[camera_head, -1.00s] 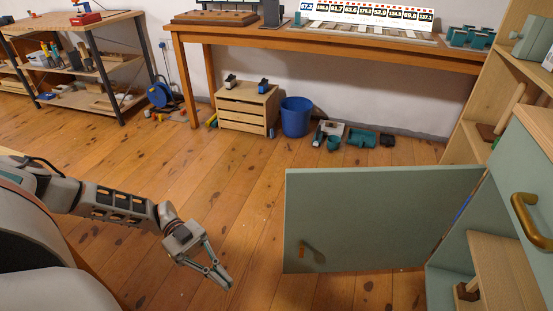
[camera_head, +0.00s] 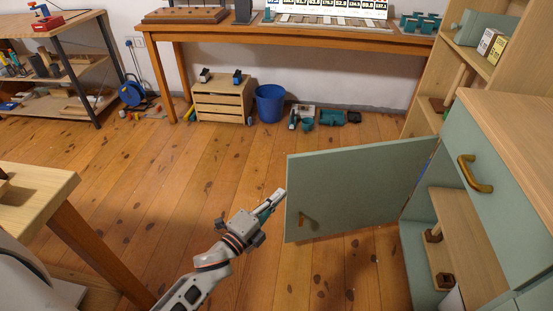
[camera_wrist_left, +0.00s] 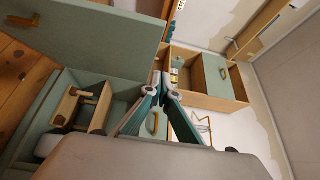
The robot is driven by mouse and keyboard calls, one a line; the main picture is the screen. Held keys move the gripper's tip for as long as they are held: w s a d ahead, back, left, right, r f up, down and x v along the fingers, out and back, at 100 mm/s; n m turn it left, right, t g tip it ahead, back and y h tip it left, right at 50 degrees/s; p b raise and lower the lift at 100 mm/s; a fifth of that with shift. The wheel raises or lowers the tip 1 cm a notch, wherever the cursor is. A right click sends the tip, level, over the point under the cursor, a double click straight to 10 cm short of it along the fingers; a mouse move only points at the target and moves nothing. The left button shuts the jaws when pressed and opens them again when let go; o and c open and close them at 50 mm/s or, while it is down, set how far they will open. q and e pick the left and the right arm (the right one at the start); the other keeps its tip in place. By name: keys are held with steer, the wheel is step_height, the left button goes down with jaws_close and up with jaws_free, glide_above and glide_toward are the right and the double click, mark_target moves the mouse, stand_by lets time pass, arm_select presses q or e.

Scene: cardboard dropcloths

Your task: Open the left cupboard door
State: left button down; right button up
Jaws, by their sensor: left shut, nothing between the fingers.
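The left cupboard door (camera_head: 355,185) is a sage-green panel that stands swung open from the cupboard (camera_head: 415,235) on the right. A small brass handle (camera_head: 309,220) sits low near its free edge. In the left wrist view the door (camera_wrist_left: 90,38) fills the upper left, with its handle (camera_wrist_left: 23,20) at the far left. My left gripper (camera_head: 280,194) is shut and empty. Its tips are close to the door's free edge; I cannot tell whether they touch. My right gripper is not in view.
The cupboard's inner shelf (camera_head: 455,235) is exposed and holds small wooden items. A drawer with a brass handle (camera_head: 474,174) is above it. A wooden table (camera_head: 45,190) stands at the left. A blue bin (camera_head: 270,103) is at the back. The floor between is clear.

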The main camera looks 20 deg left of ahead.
arm_select(q)
steer(key=a+y, duration=0.1)
steer(key=b, duration=0.2)
glide_toward(293, 160)
steer(key=w+d, duration=0.2)
steer(key=w, duration=0.3)
steer(key=shift+w+a+r+n, duration=0.1)
steer(key=shift+w+a+n, duration=0.2)
steer(key=shift+w+a, duration=0.15)
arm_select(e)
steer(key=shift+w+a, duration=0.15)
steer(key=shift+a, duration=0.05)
arm_select(q)
steer(key=shift+w, duration=0.1)
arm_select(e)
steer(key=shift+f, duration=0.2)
